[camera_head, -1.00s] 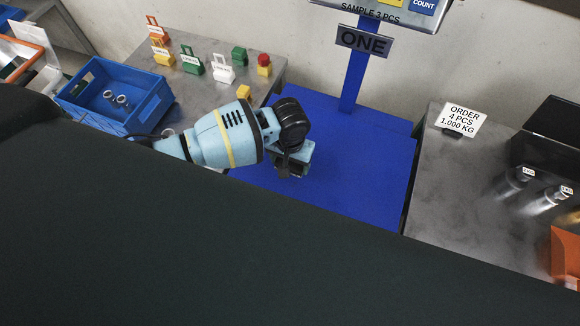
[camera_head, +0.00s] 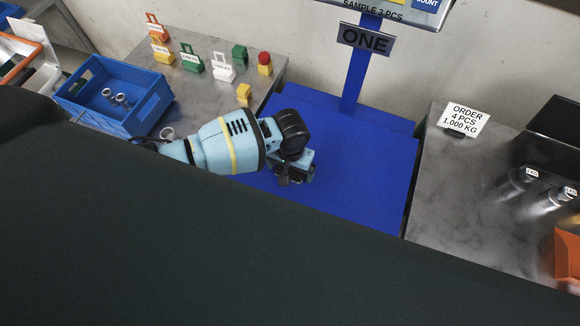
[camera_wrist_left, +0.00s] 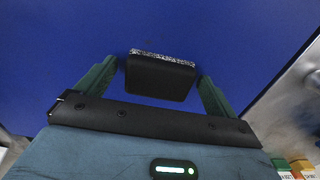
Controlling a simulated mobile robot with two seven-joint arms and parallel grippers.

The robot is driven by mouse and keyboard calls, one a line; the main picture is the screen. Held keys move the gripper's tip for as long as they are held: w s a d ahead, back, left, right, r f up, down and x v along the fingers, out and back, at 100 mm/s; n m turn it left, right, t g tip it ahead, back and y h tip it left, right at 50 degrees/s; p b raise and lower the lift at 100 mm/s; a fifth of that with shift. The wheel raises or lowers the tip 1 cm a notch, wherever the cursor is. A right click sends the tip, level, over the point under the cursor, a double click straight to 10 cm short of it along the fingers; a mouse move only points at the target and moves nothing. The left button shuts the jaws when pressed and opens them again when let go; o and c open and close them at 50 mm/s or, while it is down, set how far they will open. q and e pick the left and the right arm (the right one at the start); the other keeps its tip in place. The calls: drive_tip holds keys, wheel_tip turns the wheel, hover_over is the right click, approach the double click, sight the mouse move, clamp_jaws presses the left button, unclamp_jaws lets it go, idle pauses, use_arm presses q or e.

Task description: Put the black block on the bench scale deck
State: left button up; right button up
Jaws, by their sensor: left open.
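The bench scale deck (camera_head: 365,190) is the broad blue plate in the middle of the head view, and its blue surface (camera_wrist_left: 240,30) fills the left wrist view. The black block (camera_wrist_left: 160,78), with a speckled grey edge, shows against the deck between the two fingers of my left gripper (camera_wrist_left: 155,85). Gaps show on both sides of the block, so the fingers are open and apart from it. In the head view my left gripper (camera_head: 297,178) is low over the deck, and its own parts mostly hide the block. My right gripper is not in view.
A blue post with a ONE sign (camera_head: 365,40) rises behind the deck. Left is a grey table with a blue crate (camera_head: 150,105), tagged blocks and a yellow block (camera_head: 244,92). Right is a grey table with an order card (camera_head: 463,119) and metal weights (camera_head: 515,180).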

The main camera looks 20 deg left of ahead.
sight(290, 170)
use_arm(q)
drive_tip(key=shift+r, duration=0.1)
wheel_tip(290, 170, up, 12)
drive_tip(key=p, duration=0.2)
drive_tip(key=shift+p, duration=0.35)
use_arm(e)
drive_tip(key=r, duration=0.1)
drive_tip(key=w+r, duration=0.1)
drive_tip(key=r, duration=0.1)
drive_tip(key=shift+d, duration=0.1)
